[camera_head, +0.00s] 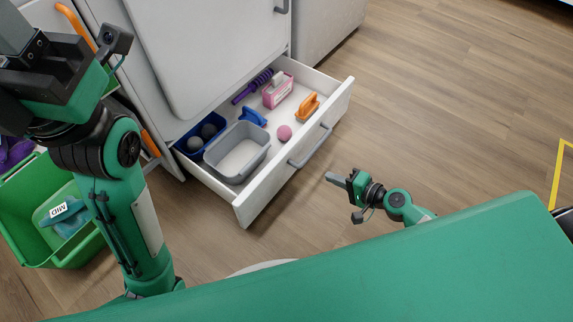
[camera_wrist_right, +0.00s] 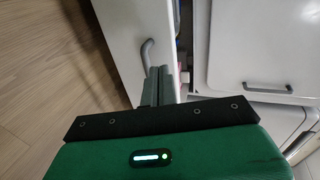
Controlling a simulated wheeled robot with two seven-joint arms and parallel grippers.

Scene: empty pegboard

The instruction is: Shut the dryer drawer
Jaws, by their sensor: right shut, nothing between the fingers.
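The white dryer drawer (camera_head: 300,150) stands pulled out at the bottom of the white dryer (camera_head: 215,45) in the head view. Its front carries a curved grey handle (camera_head: 311,148). My right gripper (camera_head: 335,178) is shut and empty, just in front of the drawer front and to the right of the handle in the head view. In the right wrist view its fingers (camera_wrist_right: 158,82) point at the drawer front (camera_wrist_right: 122,45), near the handle (camera_wrist_right: 147,52); contact cannot be told. My left gripper (camera_head: 45,75) is raised at the upper left, its fingertips not visible.
The drawer holds a grey bin (camera_head: 238,152), a blue bin (camera_head: 200,138) with dark balls, a pink ball (camera_head: 284,132), a pink-white box (camera_head: 278,90), and orange, blue and purple items. A green crate (camera_head: 38,235) stands at left.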

